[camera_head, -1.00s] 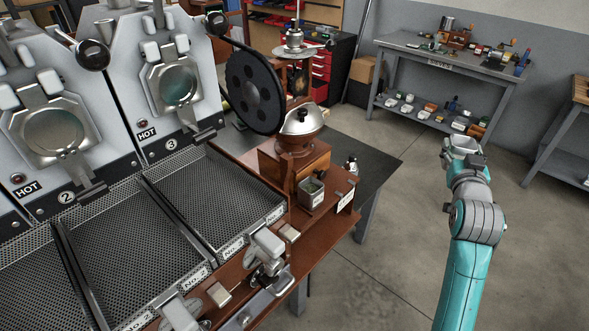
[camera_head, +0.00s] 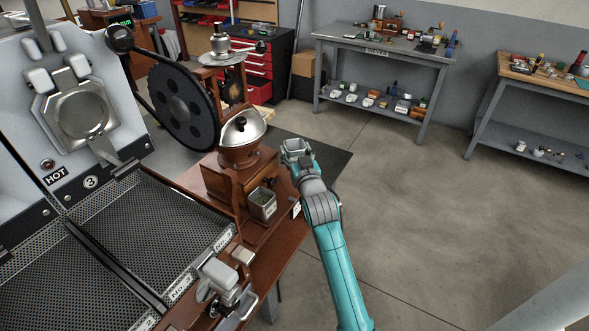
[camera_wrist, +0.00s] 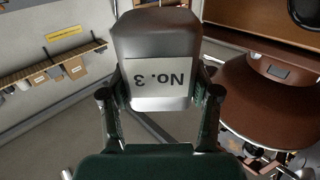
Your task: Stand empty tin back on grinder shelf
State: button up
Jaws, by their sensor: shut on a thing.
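My gripper (camera_wrist: 160,96) is shut on a grey metal tin (camera_wrist: 153,38), with one finger on each side. Its white label reads "No. 3" and appears upside down in the wrist view. In the head view the tin (camera_head: 295,146) is at the end of my teal arm, its open top up, to the right of the grinder (camera_head: 241,146). The grinder has a silver dome and a wooden base. The brown wooden shelf (camera_head: 259,233) extends in front of it. Another square tin (camera_head: 262,208) with greenish contents stands there. My arm partly hides the shelf's label plate (camera_head: 297,209).
The roaster (camera_head: 82,112) with its black wheel (camera_head: 182,108) and perforated trays (camera_head: 150,240) fills the left. Grey workbenches (camera_head: 385,48) stand at the back. Open floor lies to the right.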

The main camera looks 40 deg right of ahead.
jog(key=shift+d+f, duration=0.1)
jog(key=shift+f, duration=3.2)
jog(key=shift+f, duration=0.15)
jog(key=o, duration=1.3)
jog(key=v, duration=1.2)
